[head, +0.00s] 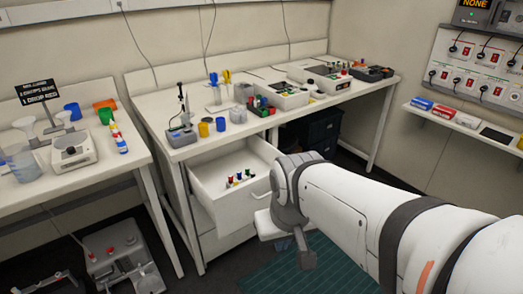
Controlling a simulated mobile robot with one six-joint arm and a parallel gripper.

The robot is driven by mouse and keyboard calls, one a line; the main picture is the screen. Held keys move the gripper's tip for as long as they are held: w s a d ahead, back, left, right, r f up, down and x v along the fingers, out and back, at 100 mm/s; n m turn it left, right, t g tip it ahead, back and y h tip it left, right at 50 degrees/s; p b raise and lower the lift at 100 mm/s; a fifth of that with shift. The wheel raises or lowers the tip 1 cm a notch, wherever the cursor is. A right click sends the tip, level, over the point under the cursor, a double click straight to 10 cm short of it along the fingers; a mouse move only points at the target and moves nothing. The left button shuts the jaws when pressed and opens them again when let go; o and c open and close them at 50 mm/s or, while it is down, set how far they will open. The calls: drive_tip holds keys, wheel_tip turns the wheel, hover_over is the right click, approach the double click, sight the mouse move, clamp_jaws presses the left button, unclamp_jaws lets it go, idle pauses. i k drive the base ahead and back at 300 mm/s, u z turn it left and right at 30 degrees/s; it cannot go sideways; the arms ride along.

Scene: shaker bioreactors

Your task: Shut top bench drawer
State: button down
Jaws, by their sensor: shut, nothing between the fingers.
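The top bench drawer (208,193) is pulled out from the white cabinet under the middle bench. Several small coloured items (238,179) stand inside it. My gripper (306,262) is shut and empty, in front of the drawer and lower right of the handle. My wrist hides part of the drawer's right side, and I cannot tell whether it touches the front panel.
The bench top (164,124) above carries cups, bottles and instruments. A dark crate (318,130) stands under the bench behind my wrist. A green mat (275,270) lies on the floor. A second bench with a scale (72,150) is at left.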

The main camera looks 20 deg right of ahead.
sight(231, 210)
drive_tip(key=i, duration=0.95)
